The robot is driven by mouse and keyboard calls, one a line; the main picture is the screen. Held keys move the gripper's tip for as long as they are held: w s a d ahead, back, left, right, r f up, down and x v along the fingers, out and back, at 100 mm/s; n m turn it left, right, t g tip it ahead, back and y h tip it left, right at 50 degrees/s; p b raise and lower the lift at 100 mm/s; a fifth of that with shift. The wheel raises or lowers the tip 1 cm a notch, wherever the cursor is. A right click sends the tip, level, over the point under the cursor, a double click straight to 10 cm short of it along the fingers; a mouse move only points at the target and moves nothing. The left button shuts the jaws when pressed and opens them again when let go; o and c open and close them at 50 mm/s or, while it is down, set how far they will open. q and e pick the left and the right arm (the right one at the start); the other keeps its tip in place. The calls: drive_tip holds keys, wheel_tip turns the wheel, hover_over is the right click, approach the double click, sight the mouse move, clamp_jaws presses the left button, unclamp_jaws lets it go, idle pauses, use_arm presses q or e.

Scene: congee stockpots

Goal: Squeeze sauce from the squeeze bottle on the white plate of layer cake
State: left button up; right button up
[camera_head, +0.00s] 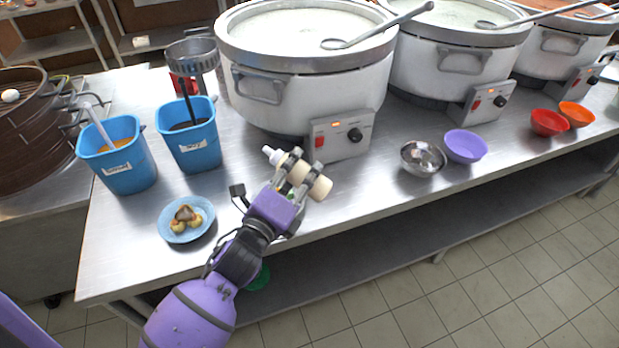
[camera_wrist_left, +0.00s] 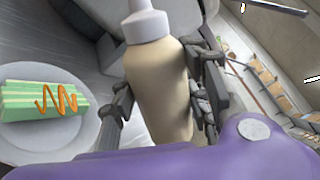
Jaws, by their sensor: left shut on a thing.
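My left gripper (camera_head: 292,178) is shut on a cream squeeze bottle (camera_head: 319,188) with a white cap and nozzle. The bottle is tilted, held over the counter in front of the first stockpot, its nozzle toward the upper left in the head view. In the left wrist view the bottle (camera_wrist_left: 158,85) sits between both fingers. There the white plate (camera_wrist_left: 72,132) is at the left, apart from the bottle. On it is a green-and-white layer cake (camera_wrist_left: 20,103) with an orange zigzag of sauce on it. I cannot make out this plate in the head view. My right gripper is not in view.
Large stockpots (camera_head: 300,85) line the back of the steel counter (camera_head: 340,215). Blue containers (camera_head: 188,150) and a blue plate of food (camera_head: 172,232) are at the left. A metal bowl (camera_head: 423,170) and a purple bowl (camera_head: 466,158) stand right, with bare counter before them.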

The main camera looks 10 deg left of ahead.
use_arm(q)
drive_tip(key=a+m, duration=0.2)
drive_tip(key=shift+w+m, duration=0.2)
drive_tip(key=shift+m, duration=0.1)
drive_tip(key=r+m+p, duration=0.2)
drive_tip(key=r, duration=0.1)
drive_tip(key=a+r+m+p, duration=0.1)
drive_tip(key=r+m+p, duration=0.1)
drive_tip(key=r, duration=0.2)
drive_tip(key=a+r+m+p, duration=0.1)
drive_tip(key=r+m+p, duration=0.1)
drive_tip(key=r+p, duration=0.1)
drive_tip(key=shift+w+a+r+t, duration=0.2)
drive_tip(key=shift+w+r+t, duration=0.15)
drive_tip(key=shift+r, duration=0.2)
drive_tip(key=shift+w+a+m, duration=0.1)
drive_tip(key=shift+a+m, duration=0.35)
drive_tip(key=shift+m, duration=0.65)
drive_tip(key=shift+a+r+m, duration=0.2)
drive_tip(key=shift+r+m, duration=0.05)
drive_tip(key=shift+m, duration=0.05)
drive_tip(key=shift+a+r+m, duration=0.15)
drive_tip(key=shift+r+m, duration=0.35)
drive_tip(key=shift+r, duration=0.2)
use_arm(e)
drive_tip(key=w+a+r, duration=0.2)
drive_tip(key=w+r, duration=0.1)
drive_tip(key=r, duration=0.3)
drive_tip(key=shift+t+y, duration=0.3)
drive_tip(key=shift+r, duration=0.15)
